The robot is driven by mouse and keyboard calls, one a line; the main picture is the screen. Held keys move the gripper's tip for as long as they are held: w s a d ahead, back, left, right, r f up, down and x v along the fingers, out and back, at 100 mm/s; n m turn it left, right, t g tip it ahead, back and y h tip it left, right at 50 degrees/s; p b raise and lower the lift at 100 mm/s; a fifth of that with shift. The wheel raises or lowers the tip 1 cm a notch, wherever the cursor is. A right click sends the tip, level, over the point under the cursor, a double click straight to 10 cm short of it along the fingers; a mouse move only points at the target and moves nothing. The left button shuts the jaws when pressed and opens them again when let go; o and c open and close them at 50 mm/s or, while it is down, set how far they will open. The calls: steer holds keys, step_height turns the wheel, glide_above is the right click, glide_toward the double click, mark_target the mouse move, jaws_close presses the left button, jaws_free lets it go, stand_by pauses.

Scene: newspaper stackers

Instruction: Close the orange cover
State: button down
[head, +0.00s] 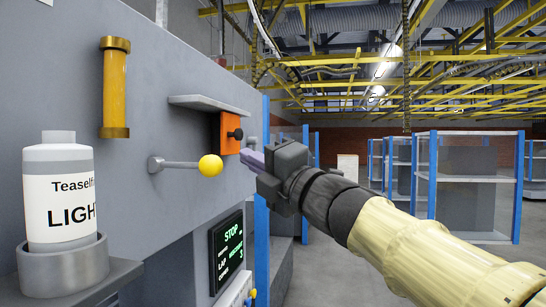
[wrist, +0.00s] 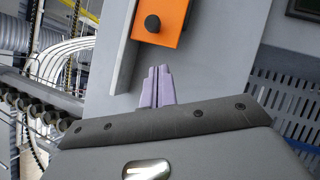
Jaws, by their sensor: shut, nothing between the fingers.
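The orange cover (head: 230,133) is a small panel with a dark round knob on the grey machine wall, just under a grey ledge. It also shows at the top of the wrist view (wrist: 162,22), with its black knob facing me. My gripper (head: 252,160) is in front of the wall, at the lower right of the cover. In the wrist view the two purple fingers (wrist: 157,72) are together and empty, pointing toward the cover with grey wall visible between. I cannot tell from these views how far open the cover stands.
A lever with a yellow ball (head: 210,165) sticks out from the wall at the lower left of the cover. The grey ledge (head: 215,104) juts out above it. A white bottle (head: 58,190) stands in a holder at left. A screen (head: 227,250) is below.

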mark_target(230, 136)
steer(key=w+r+p, duration=0.1)
steer(key=w+a+r+p, duration=0.1)
steer(key=w, duration=0.1)
steer(key=w+a+p, duration=0.1)
steer(key=w, duration=0.1)
steer(key=shift+a+r+p, duration=0.1)
steer(key=shift+r+p, duration=0.25)
steer(key=shift+r, duration=0.05)
steer(key=shift+w, duration=0.15)
steer(key=w, duration=0.3)
steer(key=w+p, duration=0.1)
steer(key=w, duration=0.1)
steer(key=shift+w+d, duration=0.3)
steer(key=shift+d, duration=0.1)
steer(key=shift+f, duration=0.1)
